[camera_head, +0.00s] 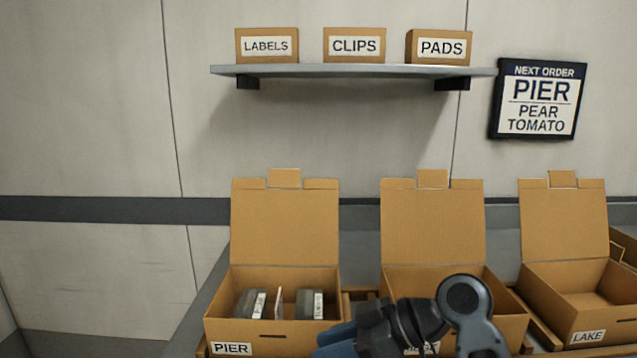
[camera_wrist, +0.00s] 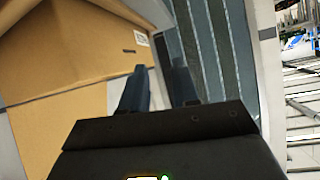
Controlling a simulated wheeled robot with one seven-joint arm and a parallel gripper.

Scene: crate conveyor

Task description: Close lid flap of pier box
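The pier box (camera_head: 272,336), a brown cardboard box with a PIER label at its front left, stands left of centre in the head view. Its lid flap (camera_head: 285,222) is open and stands upright at the back, with a tab on top. Dark grey packs (camera_head: 251,303) with white labels and a thin pale item lie inside.
A middle box (camera_head: 433,222) and the LAKE box (camera_head: 590,315) stand to the right, lids upright. My arm partly covers the middle box. A shelf (camera_head: 350,71) with small boxes and an order sign (camera_head: 538,98) are on the wall. Conveyor rollers (camera_wrist: 215,50) show beyond my fingers.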

